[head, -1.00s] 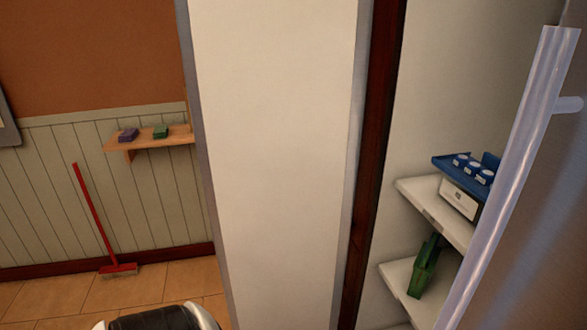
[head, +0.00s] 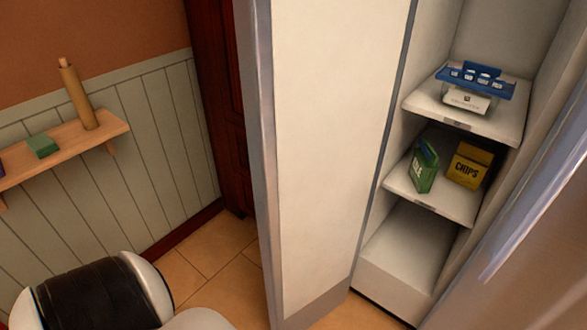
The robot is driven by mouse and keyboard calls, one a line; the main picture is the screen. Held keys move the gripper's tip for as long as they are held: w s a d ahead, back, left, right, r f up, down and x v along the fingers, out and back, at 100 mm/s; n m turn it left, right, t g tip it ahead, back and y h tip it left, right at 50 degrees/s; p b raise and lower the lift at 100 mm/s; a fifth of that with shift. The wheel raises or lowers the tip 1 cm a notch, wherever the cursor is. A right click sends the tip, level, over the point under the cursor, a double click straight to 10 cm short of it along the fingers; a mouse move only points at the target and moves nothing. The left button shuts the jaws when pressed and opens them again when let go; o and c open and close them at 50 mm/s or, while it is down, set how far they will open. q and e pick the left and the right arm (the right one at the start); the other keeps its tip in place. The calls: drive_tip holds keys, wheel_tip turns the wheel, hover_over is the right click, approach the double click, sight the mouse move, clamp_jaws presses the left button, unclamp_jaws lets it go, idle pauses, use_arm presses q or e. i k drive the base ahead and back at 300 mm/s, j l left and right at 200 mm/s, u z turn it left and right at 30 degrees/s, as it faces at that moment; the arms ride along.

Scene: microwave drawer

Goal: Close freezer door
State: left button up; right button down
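The open freezer door (head: 330,150) stands upright in the middle of the head view. It shows a white inner panel and a grey edge, and it is swung out to the left of the compartment. The white interior of the freezer (head: 405,245) is exposed to the right of the door. Its shelves hold a blue tray (head: 472,82) over a white box, a green box (head: 422,168) and a yellow chips box (head: 469,165). Neither gripper shows, so their openings are hidden. A white and black part of my arm is at the bottom left, left of the door.
A grey panel with a long bar handle (head: 520,205) fills the right edge. A wall shelf (head: 75,150) at the left holds a green block and a brown rolling-pin-like object. Dark red wood (head: 213,100) stands behind the door. Tiled floor (head: 205,255) is open left of the door.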

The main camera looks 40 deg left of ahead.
sight(320, 79)
drive_tip(key=j+z, duration=0.2)
drive_tip(key=j, duration=0.25)
drive_tip(key=k+j+z, duration=0.15)
drive_tip(key=j, duration=0.25)
drive_tip(key=j+z, duration=0.2)
drive_tip(key=j, duration=0.2)
drive_tip(key=k+j+z, duration=0.15)
drive_tip(key=j, duration=0.25)
drive_tip(key=k+j+z, duration=0.2)
drive_tip(key=j, duration=0.2)
drive_tip(key=j+z, duration=0.15)
drive_tip(key=j, duration=0.2)
drive_tip(key=j+z, duration=0.3)
drive_tip(key=j, duration=1.15)
drive_tip(key=j+z, duration=0.1)
drive_tip(key=z, duration=0.2)
